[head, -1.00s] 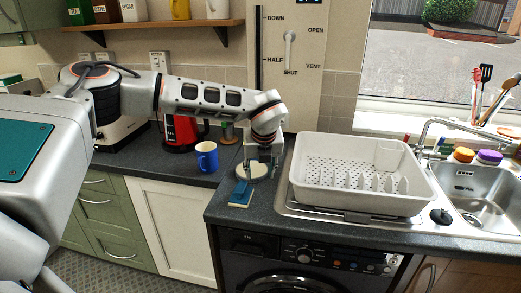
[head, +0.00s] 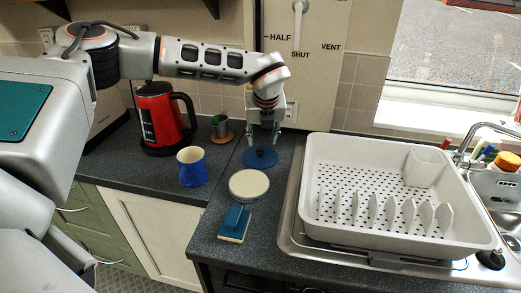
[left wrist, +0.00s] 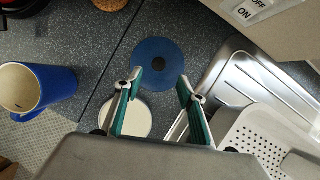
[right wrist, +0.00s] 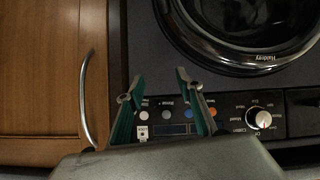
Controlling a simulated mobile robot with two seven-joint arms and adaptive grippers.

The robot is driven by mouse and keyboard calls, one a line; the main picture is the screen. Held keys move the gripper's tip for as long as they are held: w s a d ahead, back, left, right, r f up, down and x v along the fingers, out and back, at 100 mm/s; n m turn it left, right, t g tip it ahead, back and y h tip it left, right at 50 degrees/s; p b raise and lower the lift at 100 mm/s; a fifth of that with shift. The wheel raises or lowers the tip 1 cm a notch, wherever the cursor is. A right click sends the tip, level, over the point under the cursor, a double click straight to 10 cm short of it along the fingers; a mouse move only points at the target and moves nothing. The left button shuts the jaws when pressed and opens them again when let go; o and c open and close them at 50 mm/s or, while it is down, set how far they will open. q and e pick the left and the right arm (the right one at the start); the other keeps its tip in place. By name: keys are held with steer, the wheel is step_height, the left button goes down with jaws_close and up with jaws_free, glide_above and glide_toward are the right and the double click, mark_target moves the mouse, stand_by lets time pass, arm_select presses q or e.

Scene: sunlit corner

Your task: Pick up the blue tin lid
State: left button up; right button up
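The blue tin lid (head: 260,158) is a flat blue disc with a small dark knob, lying on the dark counter. It also shows in the left wrist view (left wrist: 158,52), just beyond my fingertips. My left gripper (head: 263,137) points down above the lid, open and empty, its fingers apart (left wrist: 165,78). I cannot tell how high above the lid it is. My right gripper (right wrist: 152,83) is open and empty, facing the front of the washing machine; it does not show in the head view.
A blue mug (head: 192,168) and red kettle (head: 160,115) stand left. A small metal cup (head: 220,127) stands behind. The white dish rack (head: 325,219) is close on the right.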

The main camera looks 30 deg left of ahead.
mark_target(260, 150)
arm_select(q)
steer(key=shift+x, duration=1.15)
steer(key=shift+a+p+x, duration=0.2)
steer(key=shift+p+x, duration=0.55)
steer(key=shift+x, duration=1.9)
steer(key=shift+w+r, duration=0.1)
steer(key=c, duration=1.1)
